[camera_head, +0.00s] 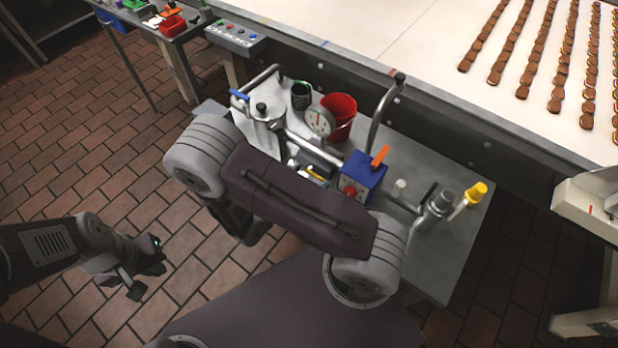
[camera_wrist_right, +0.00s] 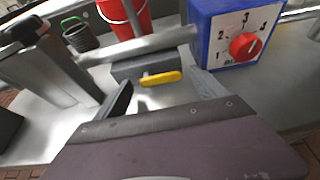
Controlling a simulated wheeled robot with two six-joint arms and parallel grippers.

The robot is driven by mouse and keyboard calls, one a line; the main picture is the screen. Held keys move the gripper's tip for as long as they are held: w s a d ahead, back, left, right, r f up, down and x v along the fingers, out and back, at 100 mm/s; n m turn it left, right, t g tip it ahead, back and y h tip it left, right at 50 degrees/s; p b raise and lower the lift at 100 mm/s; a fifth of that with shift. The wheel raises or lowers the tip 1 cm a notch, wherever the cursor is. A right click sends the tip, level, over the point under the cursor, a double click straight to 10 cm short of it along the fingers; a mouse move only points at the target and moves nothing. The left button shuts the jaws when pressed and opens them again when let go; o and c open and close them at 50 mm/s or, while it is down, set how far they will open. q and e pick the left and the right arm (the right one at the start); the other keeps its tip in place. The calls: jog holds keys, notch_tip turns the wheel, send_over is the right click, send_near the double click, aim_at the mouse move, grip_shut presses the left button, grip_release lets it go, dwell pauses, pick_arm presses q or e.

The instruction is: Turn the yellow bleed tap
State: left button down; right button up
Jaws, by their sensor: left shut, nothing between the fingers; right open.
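The yellow bleed tap (camera_wrist_right: 161,78) is a small yellow lever on a grey block, lying roughly crosswise in the right wrist view. In the head view only a bit of yellow (camera_head: 316,176) shows beyond my right arm. My right gripper (camera_wrist_right: 165,95) is open, its two fingers on either side below the tap, with nothing between them. I cannot tell whether a finger touches the block. In the head view my right arm hides most of this gripper. My left gripper (camera_head: 148,268) is shut and empty, low at the left over the brick floor.
A blue box with a red dial (camera_wrist_right: 243,46) stands right of the tap. A red bucket (camera_head: 341,112), a round gauge (camera_head: 319,121) and a dark cup (camera_head: 301,95) stand behind. A yellow-capped fitting (camera_head: 477,193) is at right. Pipes run close around the tap.

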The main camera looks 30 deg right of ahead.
jog(key=shift+d, duration=0.1)
jog(key=c, duration=1.4)
jog(key=shift+o, duration=0.2)
jog(key=shift+w+r+n+g+p, duration=0.1)
jog(key=shift+r+n+g+p, duration=0.25)
jog(key=shift+p, duration=0.6)
jog(key=shift+w+n+g+h+p, duration=0.1)
jog(key=shift+n+g+h+p, duration=0.2)
jog(key=shift+n+p, duration=0.3)
jog(key=shift+w+r+n+g+p, duration=0.15)
jog(key=shift+n+g+p, duration=0.2)
jog(key=shift+n+p, duration=0.3)
jog(key=shift+w+a+n+g+h, duration=0.25)
jog(key=shift+n+g+h, duration=0.25)
jog(key=shift+n+h, duration=0.15)
